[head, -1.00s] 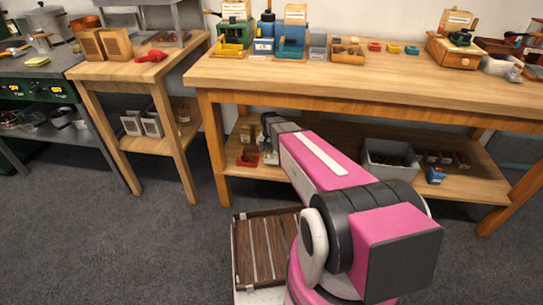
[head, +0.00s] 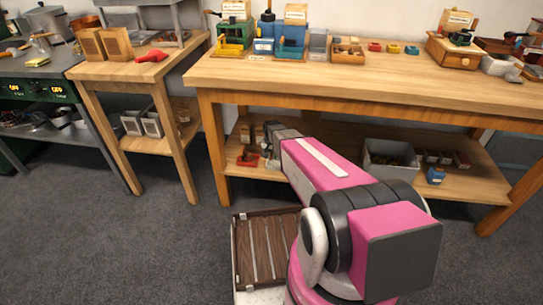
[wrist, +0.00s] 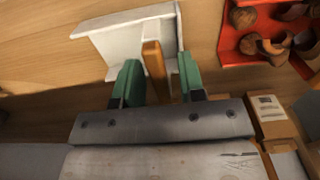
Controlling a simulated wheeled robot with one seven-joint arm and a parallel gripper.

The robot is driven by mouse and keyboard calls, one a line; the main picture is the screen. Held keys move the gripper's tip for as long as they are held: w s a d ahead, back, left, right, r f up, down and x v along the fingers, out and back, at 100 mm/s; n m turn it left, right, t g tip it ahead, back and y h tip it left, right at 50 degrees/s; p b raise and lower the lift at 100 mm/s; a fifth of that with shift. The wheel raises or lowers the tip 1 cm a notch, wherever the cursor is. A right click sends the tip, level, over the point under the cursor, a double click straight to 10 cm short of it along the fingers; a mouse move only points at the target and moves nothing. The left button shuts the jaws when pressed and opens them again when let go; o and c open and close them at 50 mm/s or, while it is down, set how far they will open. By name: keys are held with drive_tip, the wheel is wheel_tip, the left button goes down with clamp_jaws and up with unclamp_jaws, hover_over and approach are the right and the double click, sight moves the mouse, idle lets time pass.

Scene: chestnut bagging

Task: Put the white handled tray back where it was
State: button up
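The white handled tray (wrist: 120,38) rests on a wooden shelf in the wrist view, with its wooden handle (wrist: 153,72) pointing toward my gripper. My gripper (wrist: 160,82) is open, with its green fingertips on either side of the handle. The left fingertip is close to the handle; a gap shows between the handle and the right fingertip. In the head view my gripper (head: 270,134) reaches onto the lower shelf of the large bench, and my arm hides most of the tray there.
A red tray of chestnuts (wrist: 268,52) lies right of the white tray, with a labelled box (wrist: 272,116) nearer. A grey bin (head: 388,160) stands farther right on the lower shelf (head: 330,137). A bench leg (head: 213,150) stands left of my arm.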

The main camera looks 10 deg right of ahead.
idle(0.3)
drive_tip(key=shift+r, duration=3.9)
